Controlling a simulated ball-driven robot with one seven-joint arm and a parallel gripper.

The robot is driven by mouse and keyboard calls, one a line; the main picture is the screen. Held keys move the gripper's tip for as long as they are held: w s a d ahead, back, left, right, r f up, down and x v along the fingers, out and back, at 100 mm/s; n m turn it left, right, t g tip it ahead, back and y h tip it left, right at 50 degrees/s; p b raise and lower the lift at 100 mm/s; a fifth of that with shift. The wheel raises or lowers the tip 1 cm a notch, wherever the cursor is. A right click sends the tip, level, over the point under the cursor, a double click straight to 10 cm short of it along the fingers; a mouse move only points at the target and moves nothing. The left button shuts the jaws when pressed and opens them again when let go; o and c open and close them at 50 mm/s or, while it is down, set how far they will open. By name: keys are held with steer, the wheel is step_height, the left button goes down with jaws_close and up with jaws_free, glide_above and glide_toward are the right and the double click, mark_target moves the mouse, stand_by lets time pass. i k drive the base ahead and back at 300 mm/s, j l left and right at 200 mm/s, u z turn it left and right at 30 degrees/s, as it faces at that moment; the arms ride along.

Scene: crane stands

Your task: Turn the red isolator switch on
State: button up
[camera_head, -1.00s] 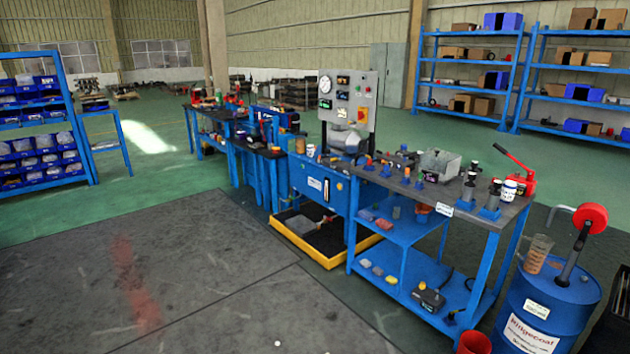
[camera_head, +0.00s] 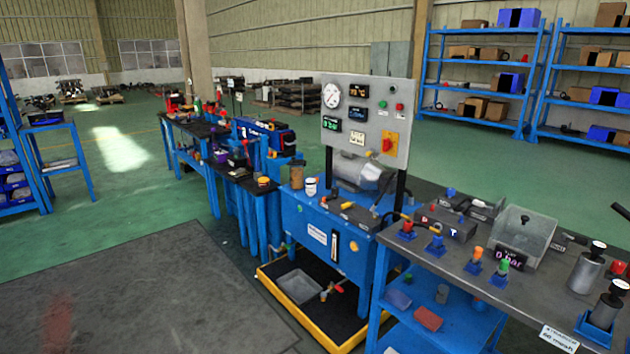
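The red isolator switch (camera_head: 387,145) is a small red handle on a yellow-orange plate, low on the right side of the grey control panel (camera_head: 398,92). The panel stands upright on black posts behind the blue power unit (camera_head: 305,226). The handle's exact angle is too small to tell. The panel also carries a round white gauge, lit displays and several small buttons. My gripper is not in view.
A workbench (camera_head: 470,278) with cylinders, fittings and a clear box stands at the right front. A yellow-rimmed drip tray (camera_head: 290,309) sits under the power unit. The dark floor mat (camera_head: 150,290) at the left front is clear. Blue shelves (camera_head: 485,75) stand behind.

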mark_target(387, 144)
steer(key=i+z, duration=0.1)
steer(key=i, duration=0.4)
steer(key=i+j+z, duration=0.1)
steer(key=i, duration=0.4)
steer(key=i+j+z, duration=0.1)
steer(key=i, duration=0.4)
steer(key=i+j+z, duration=0.1)
steer(key=j, duration=0.25)
steer(key=i+j, duration=0.15)
steer(key=j, duration=0.2)
steer(key=i+j+z, duration=0.15)
steer(key=j, duration=0.2)
